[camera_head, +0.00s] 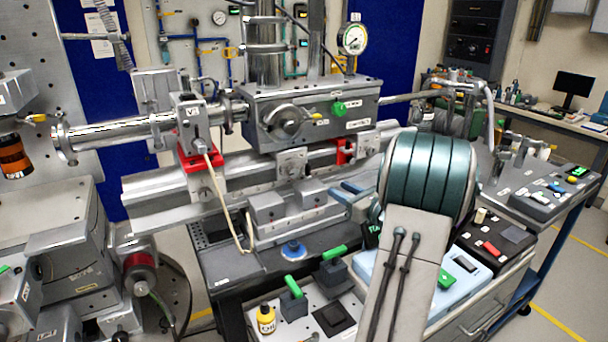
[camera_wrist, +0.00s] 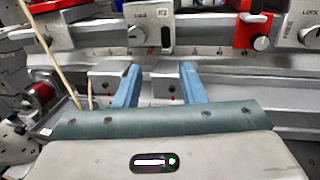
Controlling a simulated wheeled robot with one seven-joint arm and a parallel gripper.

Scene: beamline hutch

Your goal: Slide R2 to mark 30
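Two small grey rider blocks sit side by side on the front rail, the left block (camera_head: 266,207) and the right block (camera_head: 311,192). I cannot read an R2 label on either, nor the scale mark 30. In the wrist view the left block (camera_wrist: 107,76) lies left of my fingers. The right block (camera_wrist: 160,82) shows between them, with a small red pointer beneath it. My gripper (camera_wrist: 158,76) is open, its two blue fingers apart and pointing at the rail. I cannot tell whether they touch the block. The head view shows the blue fingertips (camera_head: 346,192) just right of that block.
A grey clamp with a knob (camera_head: 291,164) stands behind the blocks. Red clamps stand left (camera_head: 198,156) and right (camera_head: 345,151) on the main rail. A tan cable (camera_head: 219,190) hangs left of the blocks.

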